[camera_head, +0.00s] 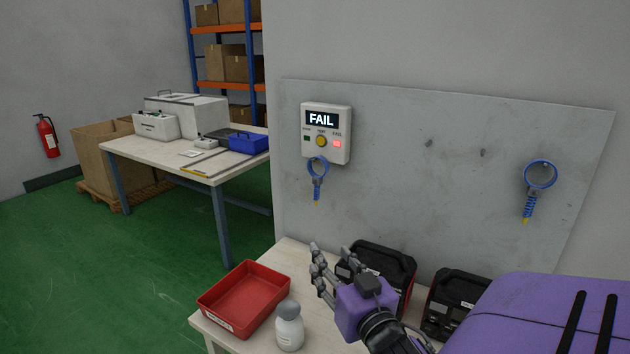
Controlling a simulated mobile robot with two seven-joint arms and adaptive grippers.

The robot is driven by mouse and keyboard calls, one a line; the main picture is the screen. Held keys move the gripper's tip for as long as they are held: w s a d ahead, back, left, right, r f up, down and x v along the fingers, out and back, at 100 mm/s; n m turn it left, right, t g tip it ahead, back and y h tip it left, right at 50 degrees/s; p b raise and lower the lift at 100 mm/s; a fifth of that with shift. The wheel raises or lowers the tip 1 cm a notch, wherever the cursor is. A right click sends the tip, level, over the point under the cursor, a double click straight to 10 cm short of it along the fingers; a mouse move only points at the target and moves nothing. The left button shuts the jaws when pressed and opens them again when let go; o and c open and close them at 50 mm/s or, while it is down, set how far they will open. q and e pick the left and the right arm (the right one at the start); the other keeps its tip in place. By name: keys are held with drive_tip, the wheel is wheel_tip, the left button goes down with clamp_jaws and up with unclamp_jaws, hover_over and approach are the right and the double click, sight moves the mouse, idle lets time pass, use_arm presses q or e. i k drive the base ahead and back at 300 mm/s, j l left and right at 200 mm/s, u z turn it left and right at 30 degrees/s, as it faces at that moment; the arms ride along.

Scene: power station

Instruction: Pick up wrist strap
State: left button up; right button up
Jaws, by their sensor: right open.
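A blue wrist strap (318,175) with a coiled cord hangs just below the wall tester (326,133). A second blue wrist strap (538,182) with a coiled cord hangs at the right of the grey wall panel. The tester reads FAIL and its red light is lit. My right gripper (331,264) is open and empty, above the near table, with its fingers pointing up and left. In the picture it is below the first strap and apart from both straps. My left gripper is not in view.
The near table (232,338) bears a red tray (246,294), a white-grey bottle (289,326) and two black cases, one (385,266) partly behind my gripper. A far table (185,167), boxes and shelving stand at the back left. Green floor is free at left.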

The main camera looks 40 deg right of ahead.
sight(317, 180)
drive_tip(key=i+l, duration=0.7)
drive_tip(key=l, duration=0.25)
